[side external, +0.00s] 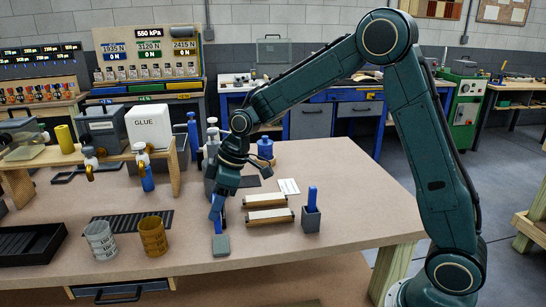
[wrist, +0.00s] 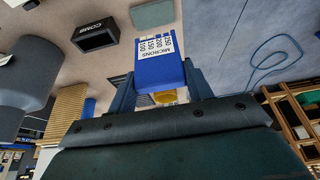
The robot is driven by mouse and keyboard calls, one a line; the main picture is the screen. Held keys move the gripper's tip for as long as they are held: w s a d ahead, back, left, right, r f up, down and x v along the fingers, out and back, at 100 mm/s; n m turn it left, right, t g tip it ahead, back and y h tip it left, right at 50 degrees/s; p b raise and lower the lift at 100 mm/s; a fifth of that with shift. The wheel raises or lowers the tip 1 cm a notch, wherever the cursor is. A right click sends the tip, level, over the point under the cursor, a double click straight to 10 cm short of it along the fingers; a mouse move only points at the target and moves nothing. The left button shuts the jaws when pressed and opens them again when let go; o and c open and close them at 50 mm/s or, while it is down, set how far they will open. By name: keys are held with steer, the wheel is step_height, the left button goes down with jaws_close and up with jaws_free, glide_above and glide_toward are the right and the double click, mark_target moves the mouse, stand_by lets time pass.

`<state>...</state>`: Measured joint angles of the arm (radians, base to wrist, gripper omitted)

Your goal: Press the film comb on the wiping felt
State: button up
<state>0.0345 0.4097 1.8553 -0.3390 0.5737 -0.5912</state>
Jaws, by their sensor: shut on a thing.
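My gripper (side external: 218,208) points down over the front of the table and is shut on the blue film comb (wrist: 158,72). In the wrist view the comb's white face shows MICRONS and its number marks. The wiping felt (side external: 221,246) is a small grey-green pad lying flat near the table's front edge. The felt also shows beyond the comb's tip in the wrist view (wrist: 153,14). The comb's lower end is just above or at the felt's far edge; I cannot tell whether they touch.
A dark holder marked COMB (wrist: 95,34) stands near the felt. Two pale wooden blocks (side external: 269,216) and a grey holder with a blue handle (side external: 311,219) lie to the right. Two cups (side external: 153,236) and a dark tray (side external: 30,244) are left. The right tabletop is clear.

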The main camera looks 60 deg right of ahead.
mark_target(218, 220)
steer(key=shift+f, duration=2.25)
steer(key=shift+f, duration=0.65)
stand_by(2.3)
steer(key=shift+r, duration=3.05)
